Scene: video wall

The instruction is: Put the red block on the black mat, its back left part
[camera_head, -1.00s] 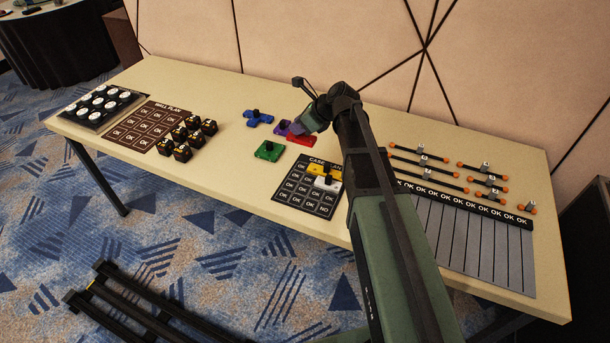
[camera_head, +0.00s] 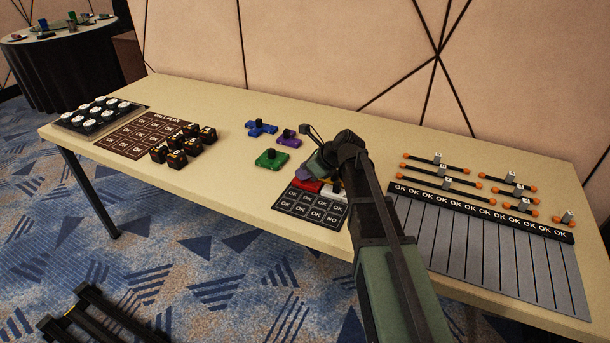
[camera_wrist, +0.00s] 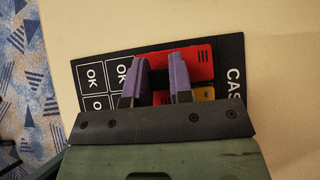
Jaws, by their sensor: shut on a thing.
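The red block (camera_head: 307,186) is over the back left part of the black mat (camera_head: 312,206). In the wrist view the red block (camera_wrist: 195,63) lies between and beyond the purple fingers of my gripper (camera_wrist: 160,72), which is shut on it. The block covers cells near the mat's title strip (camera_wrist: 233,75). I cannot tell whether the block touches the mat. A yellow block (camera_wrist: 204,93) sits right beside it on the mat, partly hidden. In the head view my gripper (camera_head: 306,174) partly hides the red block.
A white block (camera_head: 333,196) stands on the mat at the right. Green (camera_head: 271,160), purple (camera_head: 289,140) and blue (camera_head: 261,128) pieces lie behind and left. Black blocks (camera_head: 180,146) stand by a brown board. Barred parts and a grey rack (camera_head: 490,240) are at right.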

